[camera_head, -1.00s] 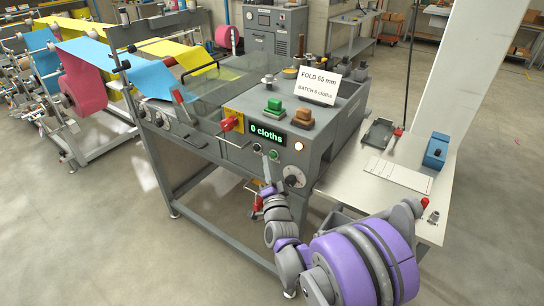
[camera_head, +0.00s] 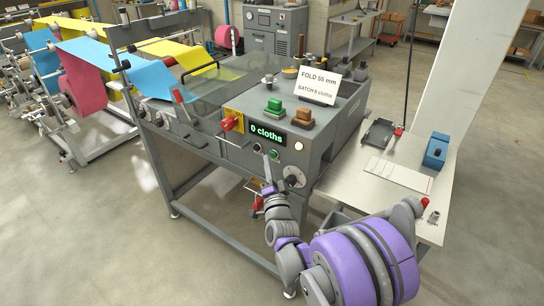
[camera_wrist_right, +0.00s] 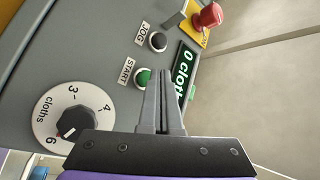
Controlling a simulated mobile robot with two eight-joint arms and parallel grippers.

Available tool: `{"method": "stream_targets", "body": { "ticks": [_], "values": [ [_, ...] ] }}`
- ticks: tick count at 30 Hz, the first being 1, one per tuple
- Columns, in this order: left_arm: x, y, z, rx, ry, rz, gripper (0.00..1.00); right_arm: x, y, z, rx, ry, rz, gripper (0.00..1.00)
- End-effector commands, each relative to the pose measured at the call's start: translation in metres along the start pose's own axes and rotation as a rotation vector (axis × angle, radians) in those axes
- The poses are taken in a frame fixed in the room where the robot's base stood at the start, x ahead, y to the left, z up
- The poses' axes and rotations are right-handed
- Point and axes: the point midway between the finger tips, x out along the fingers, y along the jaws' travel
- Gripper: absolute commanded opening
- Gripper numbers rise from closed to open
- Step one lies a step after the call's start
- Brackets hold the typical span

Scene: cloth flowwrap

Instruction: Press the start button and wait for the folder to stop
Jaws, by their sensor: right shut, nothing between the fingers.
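The folder (camera_head: 227,164) is a grey machine with a control panel on its front. Its green start button (camera_head: 273,155) sits below the display (camera_head: 267,134), which reads "0 cloths". In the right wrist view the START button (camera_wrist_right: 143,78) shows just left of my fingertips. My right gripper (camera_head: 267,160) is shut and empty, its fingers pointing at the panel by the buttons. It also shows in the right wrist view (camera_wrist_right: 162,72). I cannot tell whether the tips touch the panel. My left gripper is not in view.
The black JOG button (camera_wrist_right: 158,41), a dial (camera_wrist_right: 76,123) and a red knob (camera_wrist_right: 208,16) on yellow are close by. A lamp (camera_head: 298,146) glows on the panel. A side table (camera_head: 405,205) stands at the right. Cloth rolls stand at the left.

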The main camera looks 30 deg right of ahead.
Motion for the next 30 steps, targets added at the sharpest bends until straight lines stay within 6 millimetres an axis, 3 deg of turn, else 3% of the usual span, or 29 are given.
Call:
{"method": "stream_targets", "body": {
  "ticks": [30],
  "values": [
    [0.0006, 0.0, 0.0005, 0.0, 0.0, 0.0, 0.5, 0.0076, 0.0056, -0.0053, -0.001, 0.0, 0.0, 0.0]
  ]
}}
